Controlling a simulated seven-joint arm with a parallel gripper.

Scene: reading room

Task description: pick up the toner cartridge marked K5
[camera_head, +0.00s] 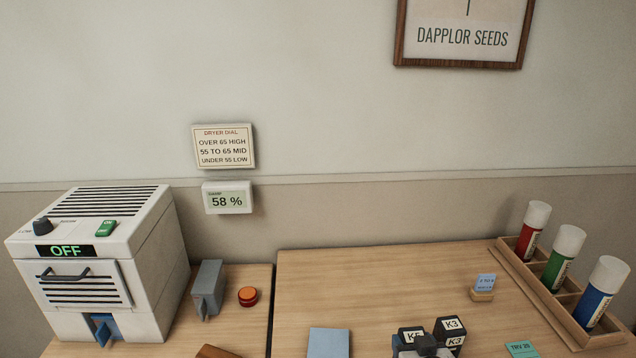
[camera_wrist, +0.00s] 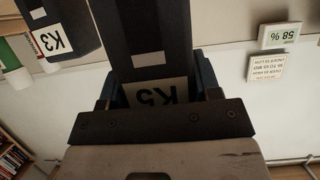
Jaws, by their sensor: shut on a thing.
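The toner cartridge marked K5 (camera_head: 412,334) is a dark block with a white label at the bottom of the head view. In the wrist view the K5 cartridge (camera_wrist: 150,35) stands between the two jaws, its label upside down. My gripper (camera_wrist: 158,78) is shut on it; in the head view my gripper (camera_head: 426,346) shows only in part at the bottom edge. I cannot tell whether the cartridge is clear of the table. A second dark cartridge marked K3 (camera_head: 450,328) is close beside it on the right; it also shows in the wrist view (camera_wrist: 65,30), apart from the jaws.
A rack (camera_head: 541,293) with red, green and blue tubes stands at the right. A small block with a blue note (camera_head: 484,288) and a blue-grey pad (camera_head: 329,343) lie on the table. A white dryer (camera_head: 130,255) reads OFF at the left, near an orange-red button (camera_head: 248,296).

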